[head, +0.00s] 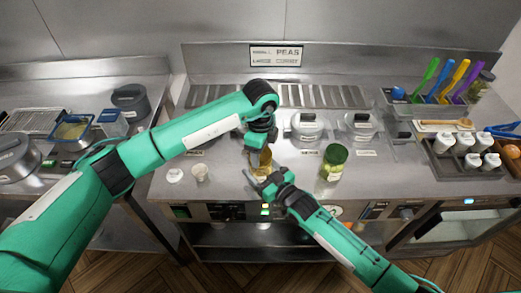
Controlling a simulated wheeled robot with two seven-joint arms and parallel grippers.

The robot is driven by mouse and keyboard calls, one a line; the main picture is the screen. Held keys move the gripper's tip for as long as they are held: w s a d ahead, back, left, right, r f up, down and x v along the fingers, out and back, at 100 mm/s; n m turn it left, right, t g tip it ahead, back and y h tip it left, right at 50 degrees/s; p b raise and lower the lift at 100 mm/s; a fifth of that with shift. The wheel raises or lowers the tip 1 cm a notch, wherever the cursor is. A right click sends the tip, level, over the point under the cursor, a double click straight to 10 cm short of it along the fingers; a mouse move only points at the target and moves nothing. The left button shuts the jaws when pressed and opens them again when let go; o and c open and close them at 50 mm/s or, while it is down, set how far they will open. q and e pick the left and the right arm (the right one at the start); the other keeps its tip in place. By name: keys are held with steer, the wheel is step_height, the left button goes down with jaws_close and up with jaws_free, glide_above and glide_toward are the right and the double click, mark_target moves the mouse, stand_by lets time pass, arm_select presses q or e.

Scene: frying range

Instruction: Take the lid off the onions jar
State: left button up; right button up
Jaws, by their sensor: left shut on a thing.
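A glass jar with golden-brown contents (263,160) stands near the front of the steel counter. I cannot read a label on it. My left gripper (258,143) comes down over the jar's top and is shut there, apparently on its lid, which the gripper hides. My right gripper (262,180) is low at the jar's base, on its front side. It overlaps the jar in this view, and I cannot tell whether its fingers touch the jar or how far apart they are.
A green-lidded jar (333,165) stands right of my grippers. Lidded metal pots (307,125) sit behind. A caddy of white bottles (466,160) and coloured utensils (440,82) are at right. Counter between cups and jar is clear.

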arm_select(q)
steer(key=shift+r, duration=0.15)
steer(key=shift+r, duration=0.9)
steer(key=shift+r, duration=2)
arm_select(e)
steer(key=o, duration=1.9)
steer(key=shift+o, duration=0.2)
arm_select(q)
steer(key=shift+f, duration=0.1)
arm_select(e)
steer(key=shift+d, duration=0.1)
